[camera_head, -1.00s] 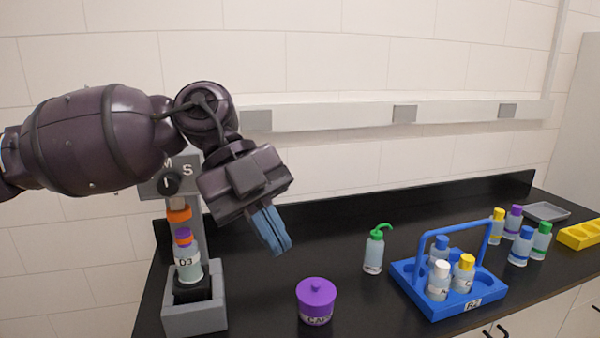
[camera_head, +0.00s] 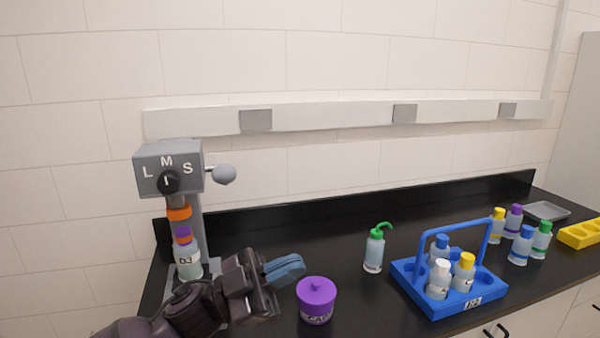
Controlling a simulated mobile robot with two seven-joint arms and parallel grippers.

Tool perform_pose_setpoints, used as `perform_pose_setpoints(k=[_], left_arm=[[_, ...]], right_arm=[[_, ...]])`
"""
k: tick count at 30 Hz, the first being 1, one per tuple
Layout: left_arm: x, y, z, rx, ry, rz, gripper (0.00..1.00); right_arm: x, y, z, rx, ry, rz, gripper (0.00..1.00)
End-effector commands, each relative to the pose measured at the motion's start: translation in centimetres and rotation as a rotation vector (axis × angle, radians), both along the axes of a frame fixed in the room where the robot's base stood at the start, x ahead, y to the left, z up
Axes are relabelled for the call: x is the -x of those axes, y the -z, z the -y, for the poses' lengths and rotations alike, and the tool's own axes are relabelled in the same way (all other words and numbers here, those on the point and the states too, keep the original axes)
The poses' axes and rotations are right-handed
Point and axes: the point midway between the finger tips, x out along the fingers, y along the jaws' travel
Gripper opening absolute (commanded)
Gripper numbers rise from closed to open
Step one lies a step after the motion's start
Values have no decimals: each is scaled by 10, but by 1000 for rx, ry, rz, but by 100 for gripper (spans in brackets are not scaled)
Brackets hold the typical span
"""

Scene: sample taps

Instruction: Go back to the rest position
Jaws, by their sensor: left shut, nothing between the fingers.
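My left gripper (camera_head: 286,269) is low in the head view, over the front left of the counter. Its blue fingers are shut and empty. They show just left of and behind the purple lidded pot (camera_head: 316,299); whether they touch it I cannot tell. The left arm comes in from the bottom edge and hides the lower part of the grey tap stand (camera_head: 168,168). The stand carries a dial marked L, M and S and a lever with a round knob. A bottle marked D3 (camera_head: 187,262) with an orange and purple top stands under its spout. My right gripper is not in view.
A green-topped wash bottle (camera_head: 374,251) stands right of the pot. A blue carrier (camera_head: 437,302) holds several bottles. More bottles, a grey tray (camera_head: 547,211) and a yellow rack (camera_head: 580,234) are at the right. The counter behind the pot is clear.

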Motion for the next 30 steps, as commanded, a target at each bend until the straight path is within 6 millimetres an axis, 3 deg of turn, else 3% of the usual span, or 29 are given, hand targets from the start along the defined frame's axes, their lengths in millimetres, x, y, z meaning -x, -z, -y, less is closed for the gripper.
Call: perform_pose_setpoints(k=[9, 16, 23, 27, 30], left_arm=[[-29, 91, -64, 100, -456, -270, 0], [-21, 179, -123, 57, -776, -498, 0], [23, 278, -185, -69, -1056, -756, 0], [68, 336, -220, -178, -1192, -922, 0], [102, 368, -239, -253, -1261, -1026, 0]], right_arm=[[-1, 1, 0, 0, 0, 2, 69], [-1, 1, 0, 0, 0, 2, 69], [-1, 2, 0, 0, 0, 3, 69], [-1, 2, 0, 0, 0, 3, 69], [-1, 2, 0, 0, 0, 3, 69]])
